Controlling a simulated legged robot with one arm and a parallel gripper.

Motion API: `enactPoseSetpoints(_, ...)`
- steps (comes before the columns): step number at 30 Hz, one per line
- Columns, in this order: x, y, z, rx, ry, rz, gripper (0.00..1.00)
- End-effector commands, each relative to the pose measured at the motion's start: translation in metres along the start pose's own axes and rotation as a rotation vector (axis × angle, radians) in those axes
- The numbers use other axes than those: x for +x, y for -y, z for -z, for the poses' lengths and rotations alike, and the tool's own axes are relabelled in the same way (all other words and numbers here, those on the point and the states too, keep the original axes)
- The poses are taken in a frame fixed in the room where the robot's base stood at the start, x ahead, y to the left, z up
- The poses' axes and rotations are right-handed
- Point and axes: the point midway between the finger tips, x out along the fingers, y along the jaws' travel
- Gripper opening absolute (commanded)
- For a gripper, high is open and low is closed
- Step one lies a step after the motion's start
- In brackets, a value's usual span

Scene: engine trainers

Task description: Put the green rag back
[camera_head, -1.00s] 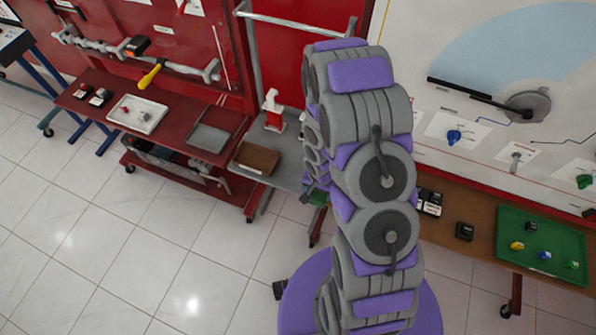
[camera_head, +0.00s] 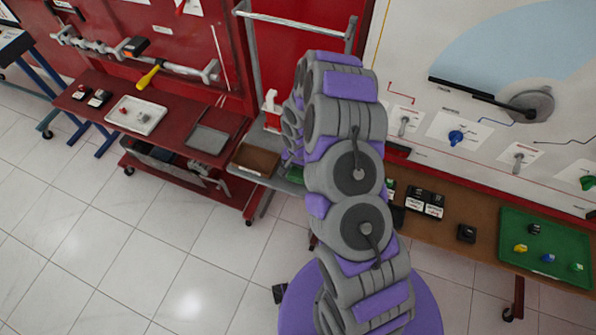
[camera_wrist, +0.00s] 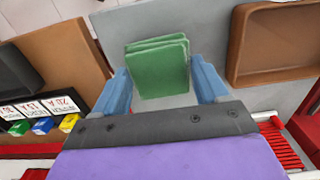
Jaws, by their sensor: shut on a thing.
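The green rag (camera_wrist: 157,68) is a folded stack between the two blue fingers of my gripper (camera_wrist: 165,82) in the wrist view. My gripper is shut on it, over a grey cart top (camera_wrist: 208,22). In the head view, a green patch that looks like the rag (camera_head: 297,174) shows beside my arm, at the right part of the grey cart (camera_head: 268,184). My arm hides the gripper there. I cannot tell whether the rag touches the cart top.
A brown tray (camera_head: 256,160) lies on the cart, also at the right in the wrist view (camera_wrist: 278,45). A red and white bottle (camera_head: 271,112) stands behind it. A brown bench (camera_head: 448,221) with black boxes (camera_head: 425,202) and a green tray (camera_head: 550,268) is at the right.

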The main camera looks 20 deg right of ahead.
Motion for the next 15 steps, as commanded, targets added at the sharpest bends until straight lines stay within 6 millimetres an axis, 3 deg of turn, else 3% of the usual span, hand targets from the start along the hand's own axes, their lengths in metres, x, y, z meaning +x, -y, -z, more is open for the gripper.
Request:
enactPoseSetpoints(3,0.0158,-0.0002,-0.0007,0.0,0.001,-0.002,0.49)
enactPoseSetpoints(9,0.0156,0.0001,-0.0002,0.0,0.0,-0.001,0.45)
enactPoseSetpoints(10,0.0157,0.0,-0.0003,0.0,0.0,-0.001,0.76)
enactPoseSetpoints(15,0.0154,-0.0001,-0.0005,0.0,0.0,0.0,0.93)
